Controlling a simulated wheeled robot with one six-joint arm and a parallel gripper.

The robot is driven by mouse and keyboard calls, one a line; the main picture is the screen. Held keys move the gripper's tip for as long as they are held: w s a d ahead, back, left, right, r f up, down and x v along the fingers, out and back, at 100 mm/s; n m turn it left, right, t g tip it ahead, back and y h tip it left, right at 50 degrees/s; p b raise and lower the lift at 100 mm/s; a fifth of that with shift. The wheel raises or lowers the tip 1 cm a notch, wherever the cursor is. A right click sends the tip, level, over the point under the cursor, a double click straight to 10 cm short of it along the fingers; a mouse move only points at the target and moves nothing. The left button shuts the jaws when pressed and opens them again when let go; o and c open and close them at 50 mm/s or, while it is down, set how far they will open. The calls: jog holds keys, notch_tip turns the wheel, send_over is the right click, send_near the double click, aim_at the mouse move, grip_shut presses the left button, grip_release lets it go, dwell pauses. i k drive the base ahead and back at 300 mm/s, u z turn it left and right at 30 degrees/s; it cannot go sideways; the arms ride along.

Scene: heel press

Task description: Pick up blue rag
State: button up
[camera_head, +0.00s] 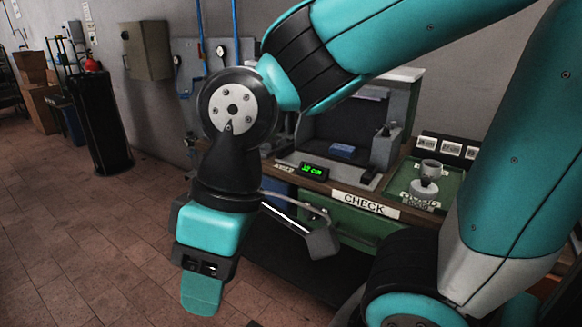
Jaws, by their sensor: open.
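A small blue item (341,149), which looks like the blue rag, lies in the grey machine bay on the workbench, at the back centre. It is too small to tell how it is folded. My gripper (203,290) hangs in the lower left in front of the bench, pointing down. It is open, and nothing shows held in it. It is well apart from the blue item, nearer to the camera and lower in the picture.
The workbench carries a green readout (314,171), a "CHECK" label (365,204) and a green tray (452,187) with a grey metal part (426,182). A black cylinder (91,120) and cardboard boxes (37,97) stand at left. The tiled floor between is clear.

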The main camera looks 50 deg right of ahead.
aim_at(340, 150)
jog(key=u, duration=0.25)
jog(key=i, duration=1.7)
jog(key=z, duration=1.2)
jog(key=i, duration=0.8)
jog(key=z, duration=1.15)
jog(key=i, duration=0.25)
jog(key=z, duration=0.15)
